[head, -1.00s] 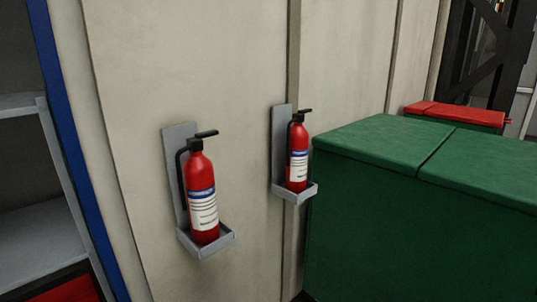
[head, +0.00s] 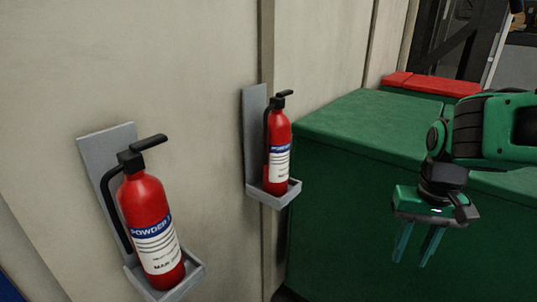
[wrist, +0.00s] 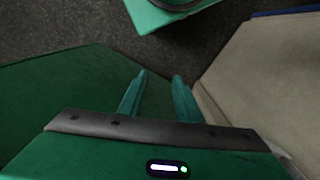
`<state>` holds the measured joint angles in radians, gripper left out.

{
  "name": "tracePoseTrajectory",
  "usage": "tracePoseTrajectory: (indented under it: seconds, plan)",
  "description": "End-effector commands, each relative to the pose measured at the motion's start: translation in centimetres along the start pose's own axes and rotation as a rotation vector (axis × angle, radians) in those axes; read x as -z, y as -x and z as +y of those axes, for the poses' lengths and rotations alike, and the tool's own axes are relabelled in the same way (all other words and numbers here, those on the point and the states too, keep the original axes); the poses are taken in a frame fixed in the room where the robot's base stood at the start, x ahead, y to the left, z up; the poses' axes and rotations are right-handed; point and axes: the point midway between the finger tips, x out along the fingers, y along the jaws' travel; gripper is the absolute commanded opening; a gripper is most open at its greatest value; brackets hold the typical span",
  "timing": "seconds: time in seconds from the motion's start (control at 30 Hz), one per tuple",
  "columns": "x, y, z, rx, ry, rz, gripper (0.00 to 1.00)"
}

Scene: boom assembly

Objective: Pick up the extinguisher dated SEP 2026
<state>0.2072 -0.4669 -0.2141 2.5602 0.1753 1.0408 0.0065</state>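Two red extinguishers sit upright in grey wall brackets in the head view. The nearer extinguisher (head: 149,215) is at the left; its label reads "POWDER" with a date line that seems to start "MAR", the rest unreadable. The farther extinguisher (head: 279,150) is near the middle; its date is too small to read. My gripper (head: 416,250) is at the right, pointing down in front of the green bin, apart from both extinguishers. Its two green fingers are parted with nothing between them. In the wrist view the fingers (wrist: 157,95) are also apart and empty; no extinguisher shows there.
A large green bin (head: 340,190) stands right of the farther extinguisher, close to the wall (head: 180,60). A red-lidded box (head: 430,84) is behind it. The nearer bracket (head: 107,150) and farther bracket (head: 254,120) stick out from the wall. Dark floor (wrist: 80,35) shows in the wrist view.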

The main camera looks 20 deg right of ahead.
Motion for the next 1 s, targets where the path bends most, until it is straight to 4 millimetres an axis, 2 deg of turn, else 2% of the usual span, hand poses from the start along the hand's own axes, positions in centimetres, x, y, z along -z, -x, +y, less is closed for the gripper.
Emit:
tracePoseTrajectory:
  seconds: [0.1, 0.23, 0.3, 0.33, 0.37, 0.47, 0.53, 0.63, 0.7, 0.8, 0.9, 1.0]
  plan:
    - [0.0, 0.0, 0.0, 0.0, 0.0, 0.0, 0.31]
    - [-0.3, 0.7, 0.3, 0.001, 0.011, 0.029, 0.62]
    - [1.3, 1.3, -0.5, -0.013, 0.029, 0.072, 0.79]
    - [2.2, 1.6, -1.4, -0.02, 0.041, 0.097, 0.83]
    - [3.3, 2.0, -2.3, -0.027, 0.057, 0.128, 0.83]
    - [7.9, 4.0, -6.6, -0.042, 0.123, 0.265, 0.83]
    - [11.0, 5.9, -10.8, -0.035, 0.176, 0.375, 0.83]
    - [14.1, 8.6, -17.5, 0.001, 0.25, 0.523, 0.83]
    - [15.2, 10.4, -22.1, 0.038, 0.294, 0.612, 0.83]
    - [15.8, 12.5, -27.5, 0.091, 0.343, 0.706, 0.83]
    - [15.8, 13.9, -30.9, 0.132, 0.37, 0.764, 0.83]
    - [15.9, 14.3, -32.7, 0.151, 0.385, 0.789, 0.83]
